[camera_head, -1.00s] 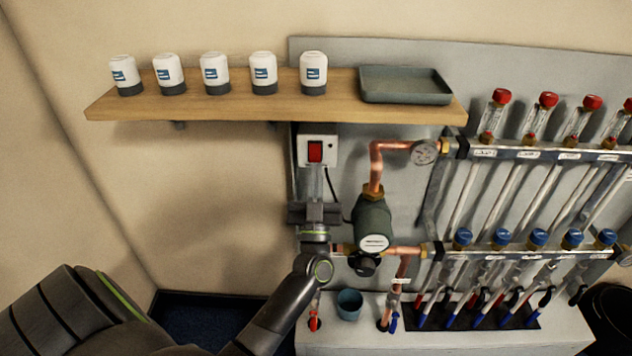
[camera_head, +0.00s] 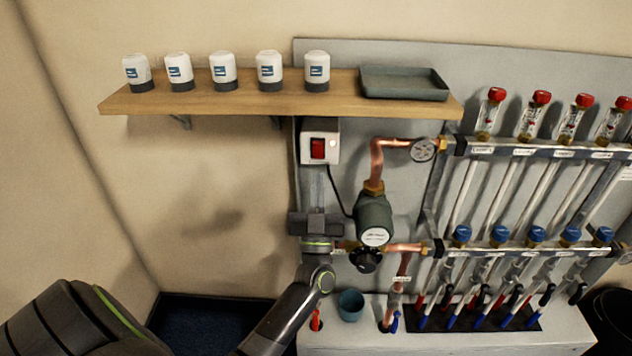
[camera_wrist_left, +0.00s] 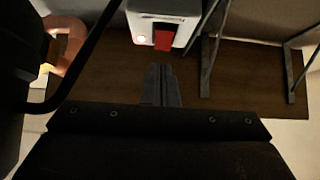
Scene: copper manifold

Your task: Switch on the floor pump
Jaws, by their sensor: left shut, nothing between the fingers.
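The switch box (camera_head: 328,128) is white and fixed to the grey panel under the shelf. Its red rocker switch (camera_head: 317,148) faces out, with a small round lamp (camera_head: 333,143) beside it that looks lit white. The box (camera_wrist_left: 180,8), red rocker (camera_wrist_left: 162,40) and glowing lamp (camera_wrist_left: 141,40) also show in the left wrist view. A cable runs from the box to the dark green pump (camera_head: 374,212) on the copper pipe. My left gripper (camera_head: 312,172) is shut and empty, pointing up just below the box; its fingertips (camera_wrist_left: 160,72) appear apart from the rocker. My right gripper is not in view.
The wooden shelf (camera_head: 208,104) above the box holds several white bottles and a grey tray (camera_head: 405,84). To the right are copper pipes, a gauge (camera_head: 422,150) and manifold bars with red and blue caps. A blue cup (camera_head: 351,304) stands below. The wall at left is clear.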

